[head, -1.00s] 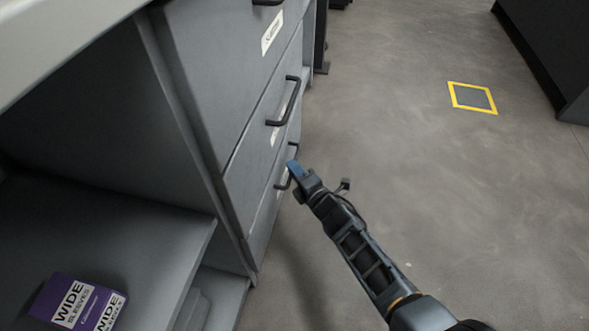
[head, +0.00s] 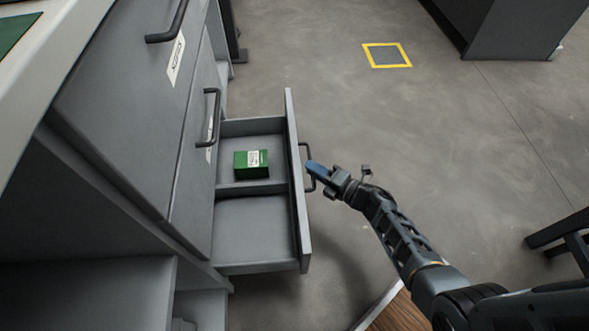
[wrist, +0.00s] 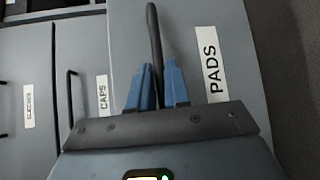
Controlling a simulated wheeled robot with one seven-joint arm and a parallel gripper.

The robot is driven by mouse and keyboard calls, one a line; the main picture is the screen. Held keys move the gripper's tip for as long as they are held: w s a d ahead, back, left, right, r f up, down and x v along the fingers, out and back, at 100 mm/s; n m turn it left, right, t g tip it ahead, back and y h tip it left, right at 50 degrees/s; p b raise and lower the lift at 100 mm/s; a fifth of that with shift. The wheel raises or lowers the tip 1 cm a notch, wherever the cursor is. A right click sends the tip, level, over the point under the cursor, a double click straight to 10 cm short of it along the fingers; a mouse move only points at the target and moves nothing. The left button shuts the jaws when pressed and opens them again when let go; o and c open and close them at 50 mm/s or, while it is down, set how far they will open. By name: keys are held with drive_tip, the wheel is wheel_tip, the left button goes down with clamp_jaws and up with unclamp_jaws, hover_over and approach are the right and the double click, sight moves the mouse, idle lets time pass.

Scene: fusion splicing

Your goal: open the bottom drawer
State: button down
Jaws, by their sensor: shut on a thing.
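The bottom drawer (head: 255,240) is pulled well out of the cabinet in the head view. Its grey front carries a black bar handle (head: 306,168), and a label reading PADS shows on it in the wrist view (wrist: 211,62). My gripper (head: 314,170) is at the handle, its blue fingers shut on the bar. In the wrist view the two fingers (wrist: 157,90) stand on either side of the upright-looking black handle (wrist: 154,40). Inside the drawer lies a green box (head: 251,164) in the far compartment, behind a low divider. The near compartment looks empty.
The drawers above (head: 195,150) are shut, with black handles that stick out; one label reads CAPS (wrist: 103,92). The floor right of the drawer is open, with a yellow square outline (head: 387,55). A dark stand (head: 565,238) is at the right edge.

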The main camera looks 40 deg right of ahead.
drive_tip(key=shift+s+d, duration=0.7)
drive_tip(key=shift+d, duration=0.25)
drive_tip(key=shift+s+d, duration=0.65)
drive_tip(key=shift+d, duration=0.25)
drive_tip(key=c, duration=1.2)
unclamp_jaws()
drive_tip(key=shift+o, duration=0.2)
drive_tip(key=s+d+r+p, duration=0.1)
drive_tip(key=s, duration=0.6)
drive_tip(key=shift+s, duration=0.3)
